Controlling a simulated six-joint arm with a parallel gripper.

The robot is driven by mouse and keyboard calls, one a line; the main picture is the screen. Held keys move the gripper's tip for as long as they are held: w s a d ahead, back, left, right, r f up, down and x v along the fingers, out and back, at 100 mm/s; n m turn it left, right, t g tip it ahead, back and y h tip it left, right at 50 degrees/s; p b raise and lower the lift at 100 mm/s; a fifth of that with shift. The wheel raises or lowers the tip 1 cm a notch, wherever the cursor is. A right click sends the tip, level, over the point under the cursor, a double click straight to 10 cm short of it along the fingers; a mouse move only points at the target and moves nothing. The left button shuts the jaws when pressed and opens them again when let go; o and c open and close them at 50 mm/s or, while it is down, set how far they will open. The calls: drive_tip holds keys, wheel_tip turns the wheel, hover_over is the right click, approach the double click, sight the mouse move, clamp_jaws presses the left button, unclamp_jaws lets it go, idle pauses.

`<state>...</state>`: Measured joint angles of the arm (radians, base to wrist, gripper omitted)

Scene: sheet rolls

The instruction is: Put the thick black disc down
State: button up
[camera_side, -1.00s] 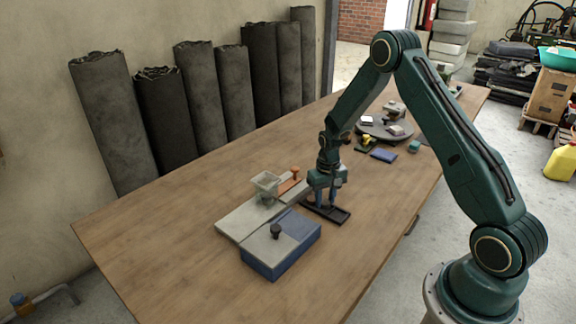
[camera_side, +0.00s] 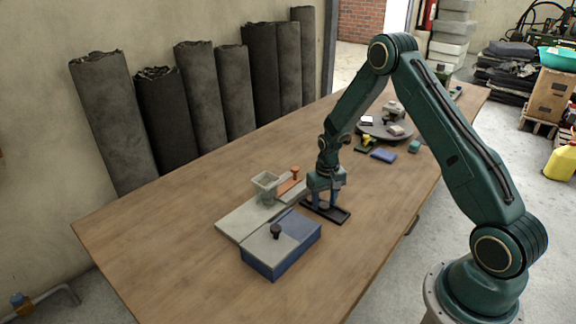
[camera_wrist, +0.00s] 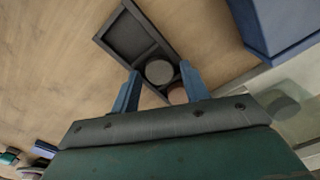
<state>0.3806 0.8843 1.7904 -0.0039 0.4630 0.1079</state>
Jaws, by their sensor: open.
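The thick black disc (camera_wrist: 159,71) shows as a dark grey round in the wrist view, lying in a compartment of the black tray (camera_wrist: 125,35). The same tray (camera_side: 342,216) shows on the table in the side view, under my gripper. My gripper (camera_wrist: 160,76) is open, with one blue finger on each side of the disc and small gaps visible. In the side view my gripper (camera_side: 327,200) is low over the tray, its fingers partly hiding what lies inside. A brownish round piece (camera_wrist: 177,95) sits beside the disc, partly hidden by my gripper.
A blue box (camera_side: 283,250) with a dark knob stands in front of the tray. A pale slab (camera_side: 238,222) with a grey hopper (camera_side: 266,184) and an orange knob (camera_side: 295,171) is to the left. A round turntable (camera_side: 375,130) with small items is farther back. The table's left part is clear.

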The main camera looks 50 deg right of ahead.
sight(324, 205)
drive_tip(key=shift+s+d, duration=0.2)
wheel_tip(324, 205, up, 13)
idle(0.6)
drive_tip(key=shift+w+a+r, duration=0.1)
drive_tip(key=shift+a, duration=0.05)
idle(0.4)
